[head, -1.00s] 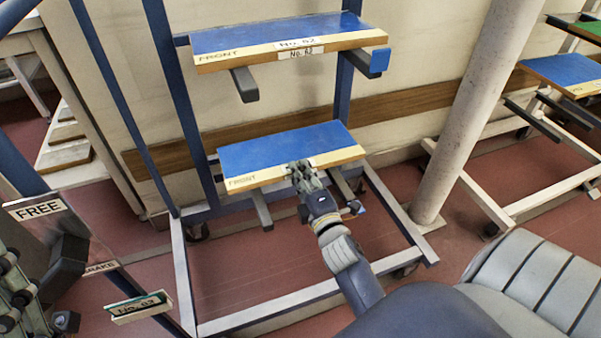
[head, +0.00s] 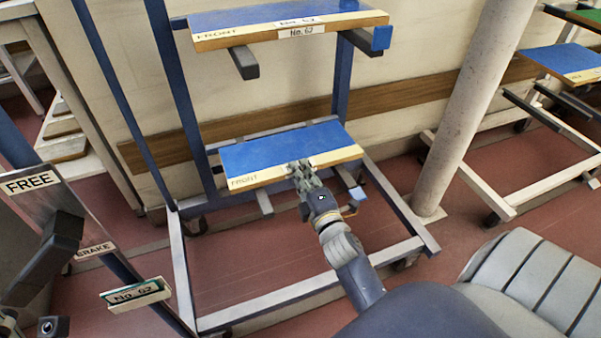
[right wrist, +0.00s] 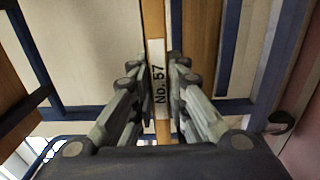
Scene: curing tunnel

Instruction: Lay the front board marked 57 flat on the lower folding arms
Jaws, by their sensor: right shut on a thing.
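The front board marked 57 (head: 285,152) has a blue top and a cream edge strip reading FRONT. Of my left gripper (head: 8,323) only a sliver shows at the bottom left corner.
A board marked No. 62 (head: 280,18) lies on the upper arms of the blue rack. A sign plate (head: 35,182) reads FREE and BRAKE at left, near a No. 62 tag (head: 135,294). A round pillar (head: 464,110) stands right of the rack, beyond it another rack.

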